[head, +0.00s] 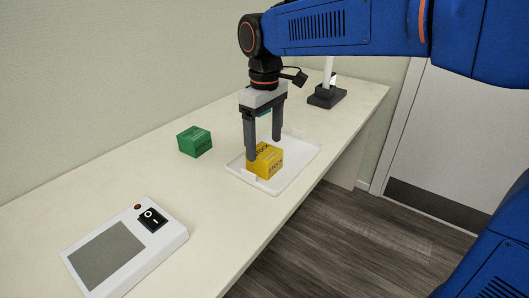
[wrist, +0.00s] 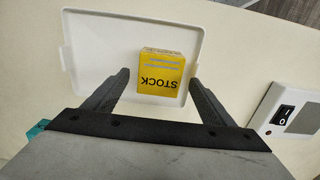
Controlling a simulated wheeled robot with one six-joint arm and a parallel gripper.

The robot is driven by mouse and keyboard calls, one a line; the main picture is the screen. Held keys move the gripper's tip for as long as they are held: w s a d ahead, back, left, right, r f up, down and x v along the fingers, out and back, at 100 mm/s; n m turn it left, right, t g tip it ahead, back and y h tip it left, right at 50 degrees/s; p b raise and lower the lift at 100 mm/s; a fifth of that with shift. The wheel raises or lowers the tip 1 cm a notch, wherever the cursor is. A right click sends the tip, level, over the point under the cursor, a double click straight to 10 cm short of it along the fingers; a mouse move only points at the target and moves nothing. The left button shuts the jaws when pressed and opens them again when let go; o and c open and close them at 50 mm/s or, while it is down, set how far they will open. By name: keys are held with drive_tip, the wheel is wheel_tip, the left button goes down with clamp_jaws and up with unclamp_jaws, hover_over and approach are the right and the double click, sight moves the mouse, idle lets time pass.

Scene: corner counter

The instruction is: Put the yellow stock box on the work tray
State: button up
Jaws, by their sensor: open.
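The yellow stock box (head: 265,161) rests on the white work tray (head: 306,155), near the tray's end closest to the control box in the head view. In the wrist view the yellow stock box (wrist: 161,73) lies inside the rim of the work tray (wrist: 90,60), with its "STOCK" lettering upside down. My gripper (head: 264,148) is open above the tray, with one finger in front of or close beside the box. In the wrist view my gripper (wrist: 163,82) has its fingers apart at either side of the box's near end, with gaps showing.
A green box (head: 194,141) stands on the counter left of the tray. A white control box (head: 125,248) with a switch and grey panel sits at the front left. A black-based stand (head: 327,97) is at the back right. Bare counter lies between them.

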sight(265, 151)
wheel_tip(265, 151, up, 7)
idle(0.3)
drive_tip(key=shift+d, duration=0.1)
drive_tip(key=s+d+f+m+t, duration=0.2)
drive_tip(key=s+d+f+m, duration=0.4)
drive_tip(key=d, duration=0.5)
drive_tip(key=s+d+f+m+t, duration=0.1)
drive_tip(key=s+d+f, duration=0.3)
drive_tip(key=s+d, duration=0.55)
drive_tip(key=s+d+f+m+t, duration=0.1)
drive_tip(key=s+d+f+m, duration=0.2)
drive_tip(key=d+f, duration=0.3)
drive_tip(key=shift+s+d+f+t, duration=0.35)
drive_tip(key=shift+s+f, duration=0.2)
drive_tip(key=shift+s, duration=0.35)
